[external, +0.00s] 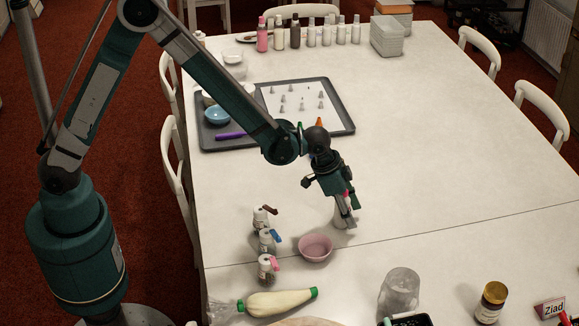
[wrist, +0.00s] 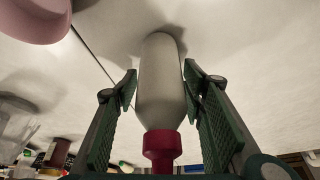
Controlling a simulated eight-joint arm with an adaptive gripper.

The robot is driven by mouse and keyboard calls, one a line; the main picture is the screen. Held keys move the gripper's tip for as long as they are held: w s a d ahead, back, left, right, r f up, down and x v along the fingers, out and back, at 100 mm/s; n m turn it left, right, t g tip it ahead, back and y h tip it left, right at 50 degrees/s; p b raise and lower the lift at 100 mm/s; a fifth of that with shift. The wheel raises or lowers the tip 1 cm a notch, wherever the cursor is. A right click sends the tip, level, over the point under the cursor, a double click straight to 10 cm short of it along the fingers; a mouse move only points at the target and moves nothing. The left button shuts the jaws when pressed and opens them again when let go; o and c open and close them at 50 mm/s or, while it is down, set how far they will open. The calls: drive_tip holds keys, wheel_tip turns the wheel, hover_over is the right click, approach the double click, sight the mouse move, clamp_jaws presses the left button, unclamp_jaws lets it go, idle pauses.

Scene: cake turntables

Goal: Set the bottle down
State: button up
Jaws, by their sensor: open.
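The bottle (wrist: 160,85) is white with a red-pink cap and stands between the two fingers of my gripper (wrist: 165,110) in the wrist view. Its base appears to meet the white table, with a shadow around it. The fingers are open, one on each side; a narrow gap shows on the left and the right pad is very close. In the external view my gripper (external: 346,208) reaches down over the bottle (external: 340,216), which is partly hidden by the fingers.
A pink bowl (external: 315,248) sits just left of the bottle. Several small jars (external: 265,241) stand further left. A piping bag (external: 278,302) and a clear glass jar (external: 399,290) are near the front. A dark tray (external: 340,122) lies behind.

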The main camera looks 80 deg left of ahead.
drive_tip(key=shift+p+v, duration=1.1)
drive_tip(key=shift+v, duration=4.95)
drive_tip(key=shift+r, duration=0.1)
drive_tip(key=s+a+r+n+t, duration=0.1)
drive_tip(key=s+a+r, duration=0.2)
drive_tip(key=s+r, duration=0.55)
drive_tip(key=s+a+r, duration=0.3)
drive_tip(key=s+r, duration=0.5)
drive_tip(key=s, duration=0.2)
drive_tip(key=s+a+r+n, duration=0.1)
drive_tip(key=s+a, duration=0.1)
drive_tip(key=s, duration=0.9)
drive_tip(key=s+a+r+n+t, duration=0.1)
drive_tip(key=s, duration=1)
drive_tip(key=shift+s+a+t+y, duration=0.25)
drive_tip(key=shift+a+t+y, duration=0.05)
drive_tip(key=shift+a+y, duration=0.1)
